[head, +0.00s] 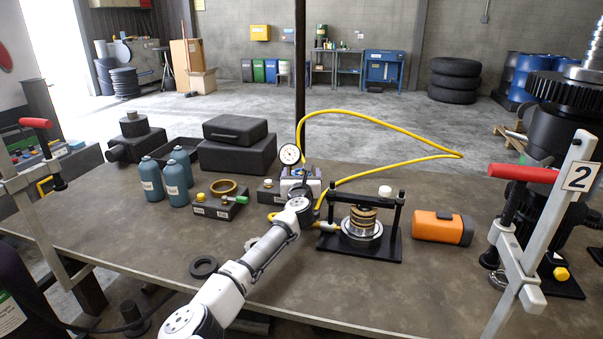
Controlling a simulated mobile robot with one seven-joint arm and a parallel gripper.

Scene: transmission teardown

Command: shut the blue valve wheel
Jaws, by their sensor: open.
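A small blue part (297,172), which looks like the valve wheel, shows just below the round pressure gauge (290,154) at the middle of the table. It is mostly hidden behind the end of my arm, so I cannot tell how far it is turned. My gripper (303,184) is at the far end of my white arm, over or right in front of the blue part. Its jaws are open, but the fingers are too small and covered to show whether they are around the wheel or touch it.
A yellow hose (395,122) loops up behind and to the right. A black press frame (362,243) stands close right, with an orange case (442,227) beyond. Several teal bottles (153,180) and a dark block (219,205) stand left.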

